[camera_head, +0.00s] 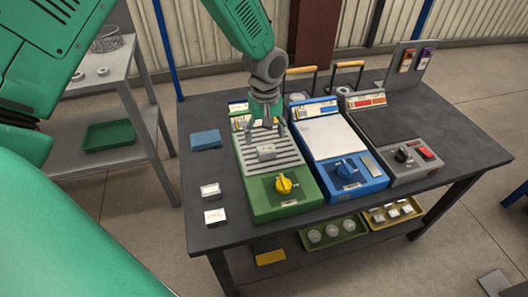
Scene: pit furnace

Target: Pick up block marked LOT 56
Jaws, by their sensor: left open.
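My left gripper (265,126) is open over the green device's slatted top, fingers pointing down. A small pale grey block (266,151) lies on the slats of the green device (285,206), just in front of and below the fingertips. I cannot tell whether the fingers touch it. Two more light blocks with pale tops, one farther back (210,190) and one nearer the front edge (215,217), rest on the dark table left of the green device. Lettering on the blocks is too small to read, so I cannot tell which is LOT 56. My right gripper is out of view.
A blue device (348,172) and a grey one (405,158) stand to the right on the dark table (455,143). A blue pad (205,140) lies at left. Wooden-handled frames rise behind. Trays (333,233) with small items sit below. A side shelf (75,130) stands left.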

